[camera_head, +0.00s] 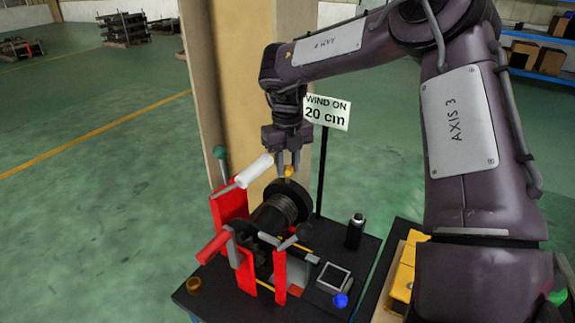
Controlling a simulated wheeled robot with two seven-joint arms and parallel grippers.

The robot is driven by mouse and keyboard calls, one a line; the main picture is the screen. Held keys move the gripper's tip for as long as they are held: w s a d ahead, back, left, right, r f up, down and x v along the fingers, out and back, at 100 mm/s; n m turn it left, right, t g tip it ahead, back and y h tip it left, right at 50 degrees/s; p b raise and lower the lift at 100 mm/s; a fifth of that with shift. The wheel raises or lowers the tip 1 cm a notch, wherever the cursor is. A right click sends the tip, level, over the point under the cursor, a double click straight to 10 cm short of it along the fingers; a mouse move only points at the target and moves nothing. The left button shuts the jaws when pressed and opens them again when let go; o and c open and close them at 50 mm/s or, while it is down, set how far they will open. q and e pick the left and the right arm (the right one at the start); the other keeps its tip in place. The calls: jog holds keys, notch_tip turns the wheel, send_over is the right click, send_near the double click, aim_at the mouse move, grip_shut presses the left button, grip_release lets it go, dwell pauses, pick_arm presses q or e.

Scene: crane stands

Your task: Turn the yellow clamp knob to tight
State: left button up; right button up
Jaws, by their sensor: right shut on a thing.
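The yellow clamp knob (289,172) sits at the top of the dark winch drum (280,208), near the back of the black bench top. My right gripper (288,165) points straight down from above with its two fingers around the knob, shut on it. The fingers hide part of the knob's sides. I cannot read how far the knob is turned. My left gripper is not in this view.
A sign (327,113) reading "WIND ON 20 cm" stands behind the drum. A white handle (254,171), a red handle (214,247) and red uprights (280,277) crowd the drum. A black bottle (355,231) and a blue knob (340,300) are at right.

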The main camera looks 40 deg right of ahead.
aim_at(287, 167)
jog(key=shift+w+r+m, duration=0.1)
jog(key=shift+r+m, duration=0.05)
jog(key=shift+m, duration=0.35)
jog(key=o, duration=1)
notch_tip(287, 167, up, 8)
jog(key=shift+f+p, duration=0.15)
jog(key=shift+p, duration=0.45)
